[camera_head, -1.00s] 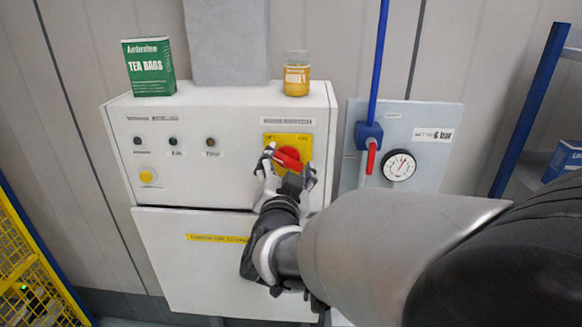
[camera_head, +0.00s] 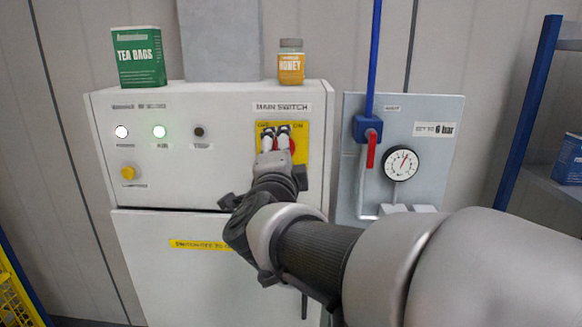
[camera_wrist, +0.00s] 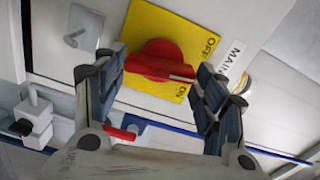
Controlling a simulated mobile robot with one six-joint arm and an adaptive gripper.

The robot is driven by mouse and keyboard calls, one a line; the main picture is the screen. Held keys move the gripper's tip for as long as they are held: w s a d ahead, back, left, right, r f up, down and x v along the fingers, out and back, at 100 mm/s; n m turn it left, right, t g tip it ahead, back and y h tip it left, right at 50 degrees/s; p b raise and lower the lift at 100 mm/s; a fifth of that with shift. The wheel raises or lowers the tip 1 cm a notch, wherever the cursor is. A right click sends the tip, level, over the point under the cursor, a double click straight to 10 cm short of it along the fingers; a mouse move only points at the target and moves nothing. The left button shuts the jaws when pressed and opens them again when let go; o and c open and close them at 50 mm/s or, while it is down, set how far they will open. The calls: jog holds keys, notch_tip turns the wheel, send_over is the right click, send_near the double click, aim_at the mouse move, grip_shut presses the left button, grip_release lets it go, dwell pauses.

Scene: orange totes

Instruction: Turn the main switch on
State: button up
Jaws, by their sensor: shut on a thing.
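The main switch is a red rotary handle (camera_wrist: 158,60) on a yellow plate (camera_wrist: 150,28) marked OFF and ON. In the head view the plate (camera_head: 303,152) is at the upper right of the white cabinet front, under the MAIN SWITCH label. My gripper (camera_head: 275,137) is at the plate, covering most of the red handle. In the wrist view my gripper (camera_wrist: 160,70) has a finger on either side of the handle and is shut on it. The white lamp (camera_head: 121,132) and green lamp (camera_head: 159,132) are lit; the third lamp (camera_head: 199,132) is dark.
A tea bags box (camera_head: 138,58) and a honey jar (camera_head: 291,64) stand on the cabinet (camera_head: 140,100). Right of it, a grey panel (camera_head: 440,106) carries a red-handled valve (camera_head: 371,150) and a gauge (camera_head: 401,164). A blue-framed shelf (camera_head: 522,120) stands at far right.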

jog(key=shift+m+b, duration=0.5)
jog(key=shift+m, duration=0.4)
jog(key=o, duration=1.1)
jog(key=shift+c, duration=0.2)
jog(key=s, duration=1.2)
jog(key=shift+a, duration=0.2)
